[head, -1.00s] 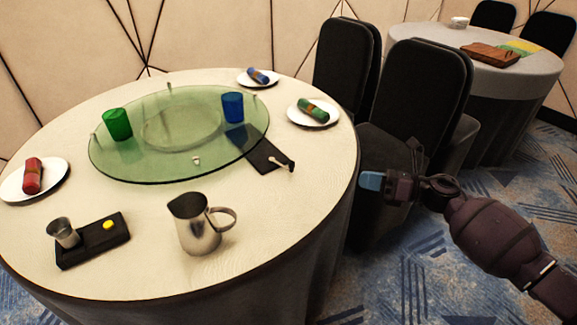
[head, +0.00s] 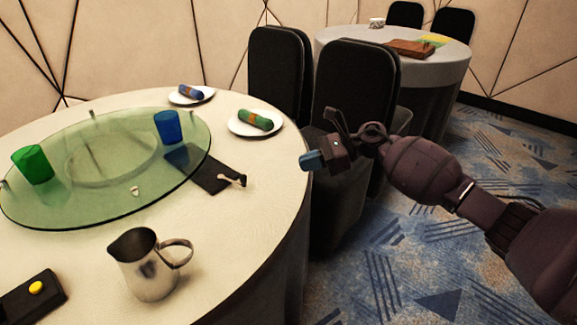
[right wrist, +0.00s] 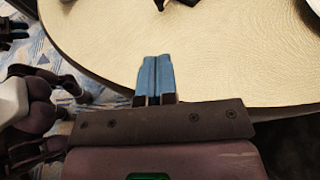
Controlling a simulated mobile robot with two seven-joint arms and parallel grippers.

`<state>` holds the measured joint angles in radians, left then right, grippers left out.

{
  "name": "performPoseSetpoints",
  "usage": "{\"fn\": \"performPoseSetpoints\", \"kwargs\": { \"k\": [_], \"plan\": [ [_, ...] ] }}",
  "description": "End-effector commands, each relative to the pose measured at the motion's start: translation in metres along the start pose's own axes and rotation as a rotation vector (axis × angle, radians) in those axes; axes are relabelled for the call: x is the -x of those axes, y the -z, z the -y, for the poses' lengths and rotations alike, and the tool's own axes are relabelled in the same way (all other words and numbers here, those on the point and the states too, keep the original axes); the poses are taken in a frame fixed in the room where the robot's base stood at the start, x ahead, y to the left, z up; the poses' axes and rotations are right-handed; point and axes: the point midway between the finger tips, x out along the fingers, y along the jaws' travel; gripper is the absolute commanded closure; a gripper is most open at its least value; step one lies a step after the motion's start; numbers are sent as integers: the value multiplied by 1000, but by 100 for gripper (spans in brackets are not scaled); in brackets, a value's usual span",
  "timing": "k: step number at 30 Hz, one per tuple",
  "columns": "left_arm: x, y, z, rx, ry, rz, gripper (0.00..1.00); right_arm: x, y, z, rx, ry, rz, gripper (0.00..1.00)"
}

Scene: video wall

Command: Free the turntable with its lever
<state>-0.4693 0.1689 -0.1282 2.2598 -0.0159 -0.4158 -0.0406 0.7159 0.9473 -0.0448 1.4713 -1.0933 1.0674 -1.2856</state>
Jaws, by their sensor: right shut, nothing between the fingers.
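The glass turntable (head: 100,190) lies on the round table in the head view, with a green cup (head: 33,165) and a blue cup (head: 167,127) on it. The lever (head: 232,179) sticks out from a dark plate (head: 212,175) at the turntable's right edge. My right gripper (head: 312,161) is shut and empty, beyond the table's right edge and apart from the lever. Its blue fingers (right wrist: 154,76) are together in the right wrist view, in front of the table edge. My left gripper is not in the head view.
A metal pitcher (head: 150,266) stands at the front of the cream table (head: 235,240). A black box with a yellow button (head: 36,288) lies front left. Plates with rolled napkins (head: 256,121) sit at the back. Black chairs (head: 350,95) stand behind my right gripper.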

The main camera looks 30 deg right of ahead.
Motion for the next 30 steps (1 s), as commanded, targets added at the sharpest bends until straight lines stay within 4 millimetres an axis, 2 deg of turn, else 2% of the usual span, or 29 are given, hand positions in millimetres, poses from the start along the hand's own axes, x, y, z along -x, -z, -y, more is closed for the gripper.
{"fn": "performPoseSetpoints", "kwargs": {
  "k": [10,18,24,30],
  "plan": [
    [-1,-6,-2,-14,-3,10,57,-61,2,-1,-2,-4,2,100],
    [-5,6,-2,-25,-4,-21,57,-104,-4,-1,-1,-3,3,100],
    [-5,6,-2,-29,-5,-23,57,-122,-10,-1,-1,-2,1,100],
    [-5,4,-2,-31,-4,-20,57,-127,-12,0,-1,-1,1,100]
  ]
}}
